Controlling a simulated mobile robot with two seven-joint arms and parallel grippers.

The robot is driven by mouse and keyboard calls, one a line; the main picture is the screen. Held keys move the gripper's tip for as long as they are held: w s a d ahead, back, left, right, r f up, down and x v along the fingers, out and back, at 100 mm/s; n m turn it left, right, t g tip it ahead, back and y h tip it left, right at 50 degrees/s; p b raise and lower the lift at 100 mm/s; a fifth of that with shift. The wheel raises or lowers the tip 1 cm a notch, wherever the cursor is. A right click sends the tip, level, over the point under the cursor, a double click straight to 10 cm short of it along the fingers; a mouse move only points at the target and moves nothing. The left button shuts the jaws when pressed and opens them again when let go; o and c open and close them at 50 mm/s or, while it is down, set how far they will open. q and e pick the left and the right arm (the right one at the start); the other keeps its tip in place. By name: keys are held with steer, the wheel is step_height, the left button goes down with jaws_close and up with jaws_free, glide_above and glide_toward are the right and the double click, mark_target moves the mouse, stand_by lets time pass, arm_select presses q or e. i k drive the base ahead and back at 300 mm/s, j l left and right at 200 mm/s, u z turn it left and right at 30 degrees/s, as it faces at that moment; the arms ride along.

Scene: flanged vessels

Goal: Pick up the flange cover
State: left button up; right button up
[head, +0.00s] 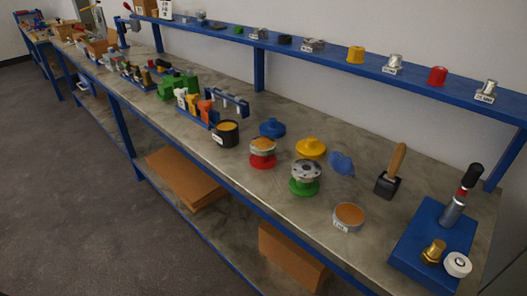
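Several flange parts stand on the grey workbench (250,190). A blue knobbed cover-like piece (272,128) and a yellow one (311,148) sit towards the back. A blue flat disc-like piece (342,163) is right of the yellow one; its exact form is too small to tell. In front are a vessel with a red base (262,161) and an orange-brown top, and a vessel with a green base (304,188) and a grey flange with holes on top. Which piece is the flange cover I cannot tell for sure. Neither of my grippers is in view.
A grey tin (348,216) is near the front edge, a black pot (226,134) to the left. A wooden-handled tool (391,172) and a blue plate with fittings (410,250) are right. A blue shelf (330,52) runs behind. Cardboard boxes (185,178) lie below.

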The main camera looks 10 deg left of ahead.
mark_target(310, 147)
steer(key=i+j, duration=0.15)
steer(key=j, duration=0.2)
steer(key=i+j, duration=0.2)
steer(key=j, duration=0.2)
steer(key=i+j, duration=0.15)
steer(key=j, duration=0.2)
steer(key=i+j, duration=0.15)
steer(key=j, duration=0.25)
steer(key=j+z, duration=0.1)
steer(key=z, duration=0.4)
steer(key=j+z, duration=0.1)
steer(key=z, duration=0.35)
steer(key=i+j+z, duration=0.1)
steer(key=z, duration=0.4)
